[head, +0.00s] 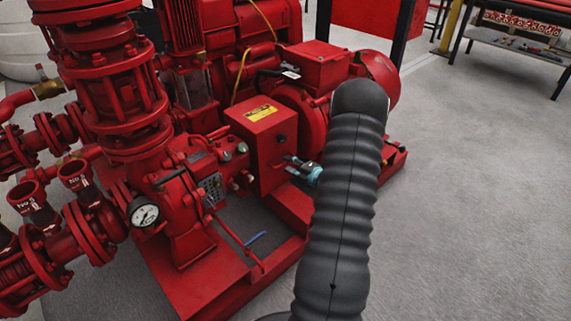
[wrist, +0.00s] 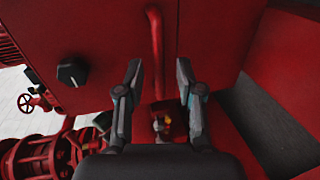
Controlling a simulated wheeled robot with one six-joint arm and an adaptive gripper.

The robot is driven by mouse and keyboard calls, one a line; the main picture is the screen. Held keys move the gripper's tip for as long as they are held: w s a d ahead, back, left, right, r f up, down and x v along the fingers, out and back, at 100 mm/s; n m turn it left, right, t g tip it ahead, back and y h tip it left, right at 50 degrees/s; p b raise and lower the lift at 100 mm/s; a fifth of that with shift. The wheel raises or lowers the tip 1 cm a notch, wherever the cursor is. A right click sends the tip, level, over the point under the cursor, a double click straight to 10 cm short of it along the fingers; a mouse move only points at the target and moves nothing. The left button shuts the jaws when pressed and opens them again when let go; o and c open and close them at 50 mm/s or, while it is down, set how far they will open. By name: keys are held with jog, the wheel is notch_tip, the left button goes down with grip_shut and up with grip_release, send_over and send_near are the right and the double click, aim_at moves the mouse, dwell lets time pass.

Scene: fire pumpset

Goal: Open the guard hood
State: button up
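The guard hood (head: 258,140) is a red box with a yellow warning label, in the middle of the pumpset; it looks closed. In the wrist view its red face (wrist: 105,30) fills the upper part, with a black knob (wrist: 72,71) at left and a raised red vertical bar handle (wrist: 155,45). My gripper (head: 292,162) is at the hood's right side, low down. In the wrist view my gripper (wrist: 158,72) is open, with one finger on each side of the bar's line and the bar's lower end between them. I cannot tell whether the fingers touch anything.
A pressure gauge (head: 144,212), red flanged pipes (head: 115,85) and a blue-handled lever (head: 256,238) are left of my arm. The red base frame (head: 270,265) runs below the hood. A workbench (head: 515,40) stands far right; the grey floor (head: 470,190) at right is clear.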

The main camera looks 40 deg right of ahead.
jog(key=shift+x, duration=1.4)
grip_shut()
